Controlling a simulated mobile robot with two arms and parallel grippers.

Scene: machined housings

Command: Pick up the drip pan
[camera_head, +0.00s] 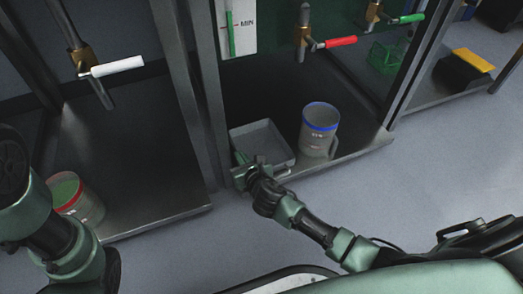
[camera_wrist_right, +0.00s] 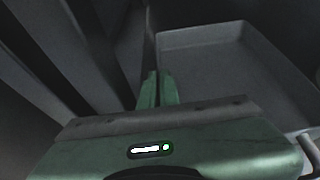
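The drip pan (camera_head: 270,137) is a shallow grey rectangular tray on the dark shelf of the middle bay in the head view. It fills the upper right of the wrist view (camera_wrist_right: 225,60). My right gripper (camera_head: 240,158) is at the pan's left side near the front corner. In the wrist view its two green fingers (camera_wrist_right: 157,88) are close together with the pan's left wall running down between them. The part of the wall between the fingertips is mostly hidden. Whether the pan is off the shelf cannot be told. My left arm shows at the left; its gripper is out of view.
A clear jug with a blue rim (camera_head: 320,118) stands right of the pan. A red-rimmed jug (camera_head: 75,196) with green contents is in the left bay. A red-handled tap (camera_head: 335,42) hangs above. Metal posts divide the bays. The floor at the front is clear.

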